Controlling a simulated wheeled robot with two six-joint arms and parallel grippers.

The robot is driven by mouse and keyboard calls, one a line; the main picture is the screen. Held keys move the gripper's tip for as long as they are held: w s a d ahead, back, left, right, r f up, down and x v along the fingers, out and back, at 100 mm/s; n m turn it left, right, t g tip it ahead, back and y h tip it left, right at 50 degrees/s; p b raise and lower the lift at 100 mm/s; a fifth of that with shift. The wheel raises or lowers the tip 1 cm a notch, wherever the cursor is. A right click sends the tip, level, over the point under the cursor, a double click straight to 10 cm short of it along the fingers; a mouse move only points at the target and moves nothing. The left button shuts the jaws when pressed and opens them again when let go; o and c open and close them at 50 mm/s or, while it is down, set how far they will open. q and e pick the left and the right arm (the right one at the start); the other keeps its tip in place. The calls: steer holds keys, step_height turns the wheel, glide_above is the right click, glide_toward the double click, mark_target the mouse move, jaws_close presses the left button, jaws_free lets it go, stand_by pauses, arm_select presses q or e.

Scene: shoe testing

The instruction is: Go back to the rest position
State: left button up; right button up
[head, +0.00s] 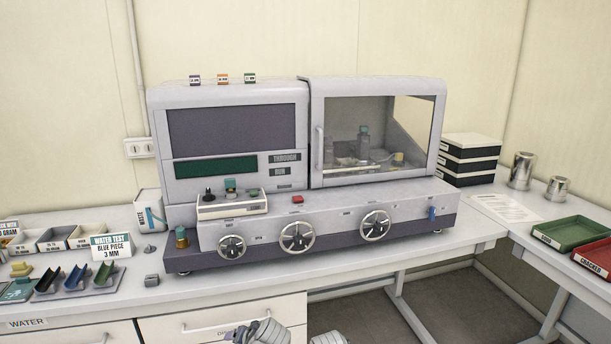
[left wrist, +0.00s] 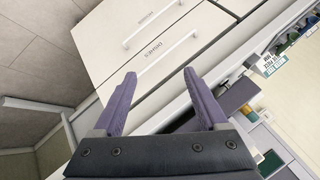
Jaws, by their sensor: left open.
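My left gripper (left wrist: 159,78) shows in the left wrist view with its two purple fingers apart and nothing between them. It faces the white drawer fronts (left wrist: 150,35) of the bench. In the head view, part of my left arm and gripper (head: 238,334) shows at the bottom edge, in front of the drawers and below the bench top. A small part of my other arm shows to its right at the bottom edge; its gripper is out of the picture.
A grey testing machine (head: 290,235) with handwheels stands on the white bench. Right are stacked boxes (head: 469,160), metal cups (head: 522,171), a green tray (head: 570,233) and a red tray (head: 597,257).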

arm_select(q)
steer(key=s+d+f+m+g+h+p, duration=0.1)
steer(key=s+d+f+m+g+h, duration=0.1)
steer(key=s+d+g, duration=0.4)
steer(key=s+d+f+h, duration=0.1)
steer(key=s+d+h, duration=0.1)
steer(key=s+d, duration=0.3)
steer(key=shift+s+g+p, duration=0.4)
steer(key=shift+s, duration=1.55)
steer(key=shift+f, duration=0.1)
